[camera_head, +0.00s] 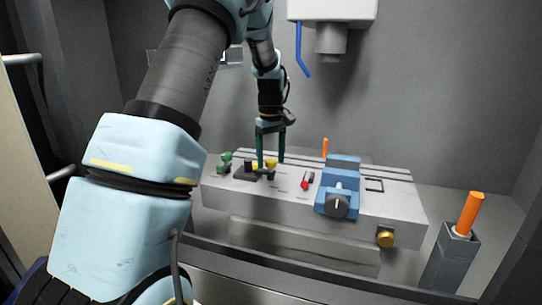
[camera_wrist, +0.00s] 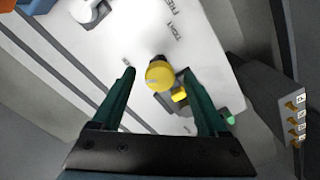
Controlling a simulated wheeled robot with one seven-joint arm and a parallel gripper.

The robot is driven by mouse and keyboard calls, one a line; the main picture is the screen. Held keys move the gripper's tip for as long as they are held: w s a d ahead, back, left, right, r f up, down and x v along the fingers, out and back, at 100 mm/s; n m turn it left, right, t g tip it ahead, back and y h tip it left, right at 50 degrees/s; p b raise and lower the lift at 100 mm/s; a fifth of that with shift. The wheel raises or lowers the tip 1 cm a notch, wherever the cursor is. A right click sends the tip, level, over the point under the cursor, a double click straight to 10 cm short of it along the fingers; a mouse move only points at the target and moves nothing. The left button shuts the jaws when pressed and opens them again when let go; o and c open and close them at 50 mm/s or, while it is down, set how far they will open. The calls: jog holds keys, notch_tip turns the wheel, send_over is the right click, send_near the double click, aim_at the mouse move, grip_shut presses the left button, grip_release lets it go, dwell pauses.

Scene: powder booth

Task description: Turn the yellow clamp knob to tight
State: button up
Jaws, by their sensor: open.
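A round yellow knob (camera_wrist: 158,75) lies between the two fingers in the wrist view, with a gap on each side. It has a small pale mark on its face; its exact setting is hard to tell. Lettering on the light panel beyond it seems to read TIGHT and FREE. My gripper (camera_wrist: 159,71) is open, with dark green fingers pointing down at the panel. In the head view my gripper (camera_head: 271,164) is over the left part of the bench, with yellow showing between and beside its fingertips. Another yellow knob (camera_head: 386,239) sits on the bench's front face at right.
The grey bench (camera_head: 285,207) carries a blue vise (camera_head: 337,190) with a dark dial, a red-tipped lever (camera_head: 305,184) and green knobs (camera_head: 223,165) at left. An orange handle (camera_head: 470,212) stands in a grey holder at right. A white unit (camera_head: 332,12) hangs on the back wall.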

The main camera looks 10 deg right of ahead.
jog(key=shift+c, duration=0.2)
grip_shut()
dwell(0.4)
